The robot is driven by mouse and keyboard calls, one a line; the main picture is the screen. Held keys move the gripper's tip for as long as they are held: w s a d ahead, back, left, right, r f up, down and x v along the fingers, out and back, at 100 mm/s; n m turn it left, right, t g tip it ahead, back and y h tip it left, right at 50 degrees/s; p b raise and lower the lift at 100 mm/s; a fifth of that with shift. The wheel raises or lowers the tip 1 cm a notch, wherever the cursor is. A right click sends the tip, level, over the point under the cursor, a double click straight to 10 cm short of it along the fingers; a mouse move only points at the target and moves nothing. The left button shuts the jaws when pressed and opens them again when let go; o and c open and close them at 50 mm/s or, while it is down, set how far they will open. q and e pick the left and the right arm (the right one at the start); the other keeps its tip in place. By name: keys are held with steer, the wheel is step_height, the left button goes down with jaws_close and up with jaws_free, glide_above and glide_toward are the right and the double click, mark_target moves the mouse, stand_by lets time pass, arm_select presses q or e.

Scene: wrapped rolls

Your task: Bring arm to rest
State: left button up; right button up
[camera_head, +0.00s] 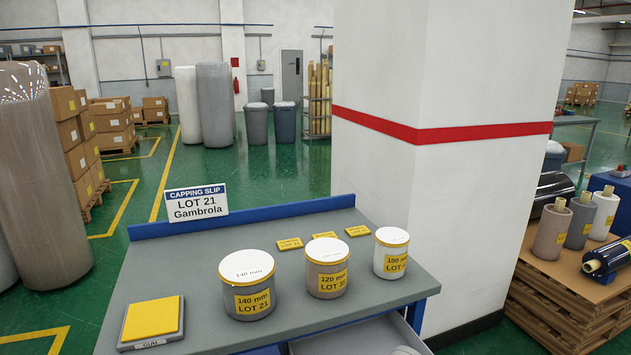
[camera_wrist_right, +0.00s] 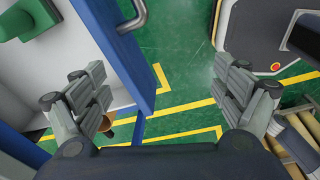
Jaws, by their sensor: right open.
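My right gripper (camera_wrist_right: 167,88) shows only in the right wrist view. Its two fingers stand wide apart with nothing between them, above the green floor and beside a blue frame edge. No arm or gripper of mine shows in the head view, and my left gripper is in neither view. On the grey workbench (camera_head: 190,255) in the head view stand three capped rolls: 140 mm LOT 21 (camera_head: 248,300), 120 mm LOT 3-something (camera_head: 327,281) and 100 mm (camera_head: 390,264), its lot partly unreadable. All three are upright with white tops.
A yellow pad on a grey base (camera_head: 152,318) lies at the bench's front left. A "CAPPING SLIP LOT 21 Gambrola" sign (camera_head: 196,203) stands at its back edge. A white pillar (camera_head: 390,150) rises behind the bench. Wrapped rolls (camera_head: 583,223) stand on a pallet at right.

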steer(key=s+a+f+m+t+y, duration=0.2)
steer(key=s+f+m, duration=0.1)
steer(key=s+m, duration=0.5)
steer(key=s+d+r+m+t+h, duration=0.1)
steer(key=s+d+m+h, duration=0.2)
steer(key=s+d+m, duration=0.8)
step_height(320, 180, down, 28)
steer(key=s+d+r+n+g, duration=0.1)
steer(key=s+d+n, duration=0.1)
steer(key=s+n, duration=0.1)
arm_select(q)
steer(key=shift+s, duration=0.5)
arm_select(e)
steer(key=s+d+f+g, duration=0.1)
steer(key=s+d+f, duration=0.1)
steer(key=s+f, duration=1.3)
steer(key=shift+s+d+f+g, duration=0.2)
steer(key=shift+s+g, duration=0.1)
steer(key=shift+s, duration=0.25)
steer(key=shift+c, duration=0.2)
